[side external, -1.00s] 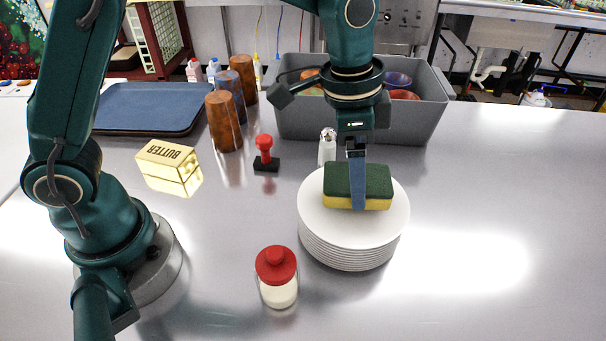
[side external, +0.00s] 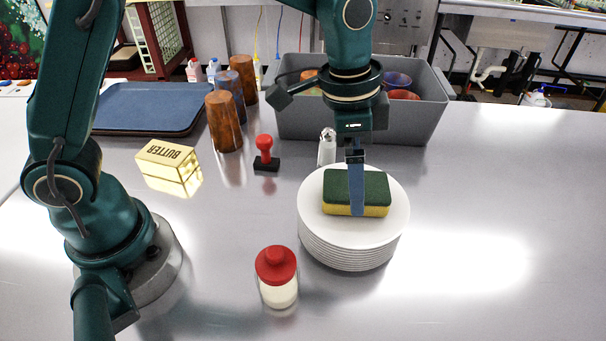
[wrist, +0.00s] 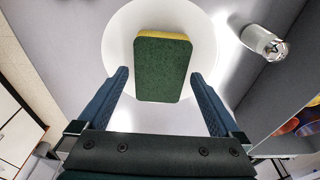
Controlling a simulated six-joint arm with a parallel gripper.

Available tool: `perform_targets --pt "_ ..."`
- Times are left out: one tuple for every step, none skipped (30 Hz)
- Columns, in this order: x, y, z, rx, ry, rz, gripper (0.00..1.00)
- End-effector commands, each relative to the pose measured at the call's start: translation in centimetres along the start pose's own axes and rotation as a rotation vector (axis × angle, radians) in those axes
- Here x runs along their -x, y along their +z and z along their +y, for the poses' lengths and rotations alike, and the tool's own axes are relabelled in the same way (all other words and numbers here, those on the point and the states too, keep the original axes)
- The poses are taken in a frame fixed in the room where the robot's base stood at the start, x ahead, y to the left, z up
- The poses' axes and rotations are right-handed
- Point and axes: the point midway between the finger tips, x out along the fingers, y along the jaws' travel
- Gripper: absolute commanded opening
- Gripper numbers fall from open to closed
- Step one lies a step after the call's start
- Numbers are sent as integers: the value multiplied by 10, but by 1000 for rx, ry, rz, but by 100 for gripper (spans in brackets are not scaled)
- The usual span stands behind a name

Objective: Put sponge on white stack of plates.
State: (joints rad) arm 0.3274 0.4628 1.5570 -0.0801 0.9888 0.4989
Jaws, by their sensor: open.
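The sponge (side external: 375,188), green on top and yellow below, lies flat on the top plate of the white stack of plates (side external: 320,232). In the wrist view the sponge (wrist: 163,70) rests on the white plate (wrist: 120,40), inside its rim. My gripper (side external: 356,212) is over the stack, pointing down. In the wrist view my gripper (wrist: 160,82) is open, with one blue finger on each side of the sponge and a gap between each finger and the sponge. In the side view the near finger hides part of the sponge.
A salt shaker (side external: 327,147) stands just behind the stack, and a grey bin (side external: 425,122) with bowls is farther back. A red-lidded jar (side external: 277,277) stands in front left. A red stamp (side external: 265,152) and butter box (side external: 169,166) are left. The right side is clear.

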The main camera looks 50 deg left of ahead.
Motion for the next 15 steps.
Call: perform_targets --pt "10 -1 -1 0 -4 7 100" --pt "16 -1 -1 0 -4 7 100" --pt "24 -2 -1 0 -5 9 100" --pt "31 -2 -1 0 -5 9 100" --pt "38 -2 -1 0 -5 9 100" --pt "48 -2 -1 0 -5 10 100" --pt "54 -2 -1 1 -5 9 100" --pt "61 -1 -1 1 -5 9 100" --pt "69 -1 -1 1 -4 8 100" --pt "75 -1 -1 1 -4 8 100" --pt "80 -1 -1 1 -4 8 100" --pt "86 -1 -1 1 -4 7 100" --pt "90 -1 -1 1 -3 6 100" --pt "93 -1 -1 1 -3 5 100" --pt "97 -1 -1 1 -2 4 100"
